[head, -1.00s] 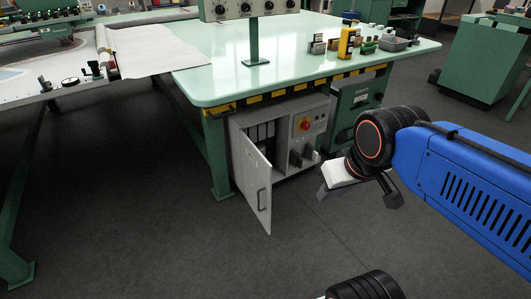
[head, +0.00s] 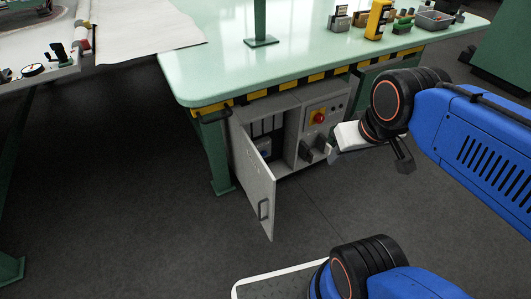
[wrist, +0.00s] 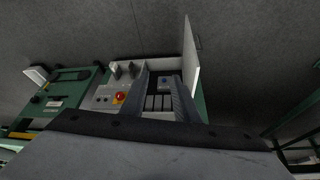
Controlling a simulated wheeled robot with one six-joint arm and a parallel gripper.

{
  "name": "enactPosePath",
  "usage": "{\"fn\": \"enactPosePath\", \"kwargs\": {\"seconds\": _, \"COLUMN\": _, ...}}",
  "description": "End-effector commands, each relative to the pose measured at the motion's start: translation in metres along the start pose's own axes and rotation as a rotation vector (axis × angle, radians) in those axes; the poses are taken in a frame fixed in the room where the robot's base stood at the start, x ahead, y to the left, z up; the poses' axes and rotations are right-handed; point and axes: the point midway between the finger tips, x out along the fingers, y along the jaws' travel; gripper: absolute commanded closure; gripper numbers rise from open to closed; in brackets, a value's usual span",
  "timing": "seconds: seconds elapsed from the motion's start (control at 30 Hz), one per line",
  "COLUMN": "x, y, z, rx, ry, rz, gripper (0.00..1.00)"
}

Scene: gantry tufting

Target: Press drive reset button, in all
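An open grey cabinet (head: 290,130) stands under the green table. Its door (head: 262,195) is swung out toward me. Inside are several pale upright modules (head: 262,128) and a small blue part (head: 265,154); the blue part (wrist: 164,81) also shows between my fingers in the wrist view. I cannot tell whether it is the drive reset button. A red knob on a yellow plate (head: 319,117) sits on the panel at right. My gripper (head: 368,160) is open and empty, in front and to the right of the cabinet, apart from it. The wrist view shows its two fingers (wrist: 160,70) spread.
The green table (head: 235,75) with a striped edge overhangs the cabinet. Dark handles (head: 315,150) jut from the panel's lower part. A green post (head: 260,25) and small items (head: 375,20) stand on top. Floor in front is free.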

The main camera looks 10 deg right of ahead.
Motion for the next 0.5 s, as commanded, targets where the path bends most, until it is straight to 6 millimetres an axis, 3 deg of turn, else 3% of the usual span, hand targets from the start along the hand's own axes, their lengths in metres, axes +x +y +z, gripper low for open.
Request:
{"fn": "enactPosePath", "kwargs": {"seconds": 0.4, "x": 0.0002, "y": 0.0000, "z": 0.0000, "rx": 0.000, "ry": -0.001, "rz": 0.000, "gripper": 0.72}}
{"fn": "enactPosePath", "kwargs": {"seconds": 0.5, "x": 0.0002, "y": 0.0000, "z": 0.0000, "rx": 0.000, "ry": -0.001, "rz": 0.000, "gripper": 0.96}}
